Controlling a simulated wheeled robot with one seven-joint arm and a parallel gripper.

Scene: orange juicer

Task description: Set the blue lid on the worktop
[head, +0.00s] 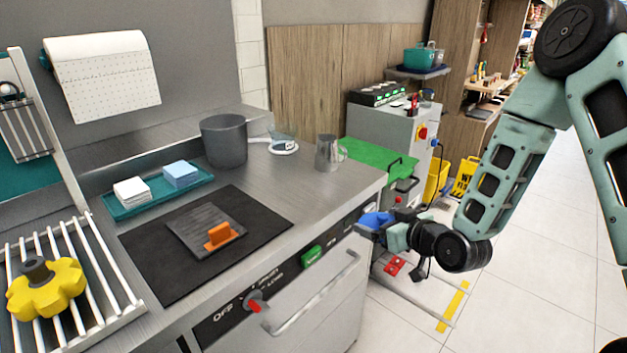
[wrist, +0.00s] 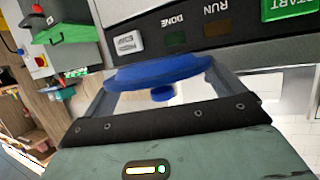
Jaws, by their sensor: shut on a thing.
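The blue lid (head: 377,219) is held in my gripper (head: 366,228), off the right front corner of the worktop (head: 290,187). In the wrist view the blue lid (wrist: 160,75) spans between the fingers, with a small round blue knob below its rim. My gripper (wrist: 160,90) is shut on it. The lid is beside the front panel of the counter, lower than the worktop surface and apart from it in the head view. The worktop is grey metal with a bare stretch right of the black mat.
A black mat (head: 150,258) bears a dark plate with an orange handle (head: 219,236). A grey pot (head: 224,141), a metal jug (head: 328,153) and a teal tray (head: 120,209) with cloths stand behind. The front panel has a red knob (head: 254,302) and a protruding handle (head: 315,295).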

